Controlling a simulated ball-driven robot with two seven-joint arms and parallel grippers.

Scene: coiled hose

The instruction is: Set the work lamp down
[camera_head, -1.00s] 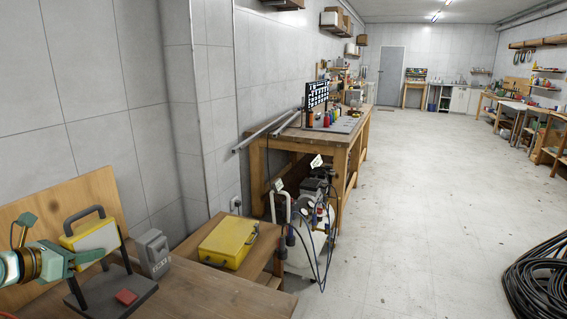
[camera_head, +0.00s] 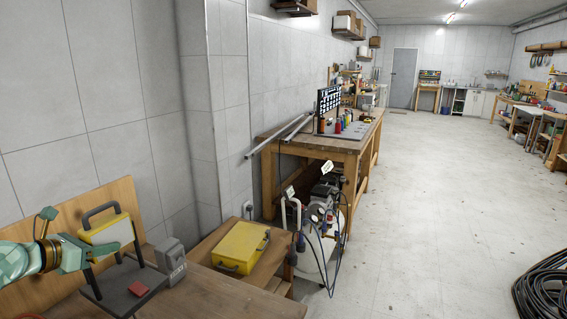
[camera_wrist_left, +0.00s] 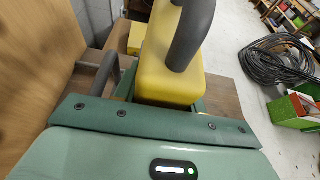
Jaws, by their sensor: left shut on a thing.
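The work lamp (camera_head: 112,232) has a yellow frame with a pale front panel, a dark top handle, dark legs and a dark flat base with a red block on it. My left gripper (camera_head: 82,256) is shut on the lamp's lower part, from the left. The base looks slightly tilted and seems to be raised over the wooden bench (camera_head: 200,298), though the gap under it is hard to see. In the left wrist view, the lamp's yellow body (camera_wrist_left: 170,70) and dark handle stand just beyond my gripper. My right gripper is not in view.
A grey box (camera_head: 172,258) stands close to the right of the lamp. A yellow case (camera_head: 242,246) lies farther right on a lower wooden surface. A wooden panel (camera_head: 115,199) stands behind the lamp. A black hose coil (camera_head: 545,292) lies on the floor at right.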

